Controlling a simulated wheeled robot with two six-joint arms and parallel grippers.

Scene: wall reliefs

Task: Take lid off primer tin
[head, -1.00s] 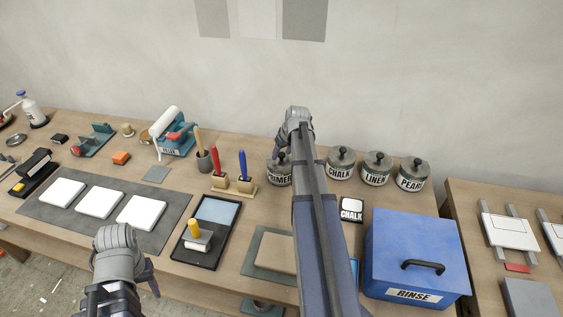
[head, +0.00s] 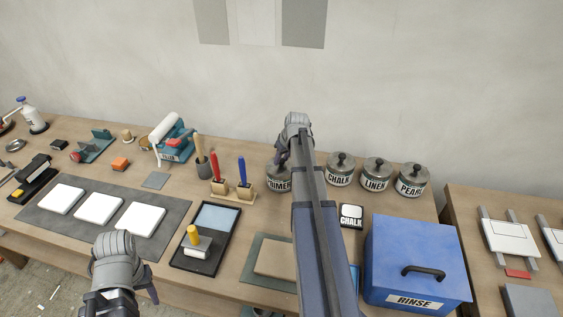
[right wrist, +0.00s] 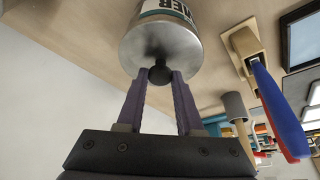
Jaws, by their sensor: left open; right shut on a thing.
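The primer tin (head: 278,180) stands at the left end of the row of tins, its label partly covered by my right arm. In the right wrist view, its grey metal lid (right wrist: 160,45) rests on the tin with its dark knob (right wrist: 160,75) between my fingers. My right gripper (right wrist: 160,82) is shut on that knob; in the head view the right gripper (head: 281,161) is over the tin. My left gripper (head: 152,294) is open and empty at the lower left, in front of the bench and away from the tin; its fingers are partly hidden.
The chalk (head: 340,170), linen (head: 376,175) and pearl (head: 412,180) tins stand just right of the primer tin. A stand with red and blue handles (head: 233,190) is close on its left. A blue rinse box (head: 416,255) stands at the front right. The wall is behind.

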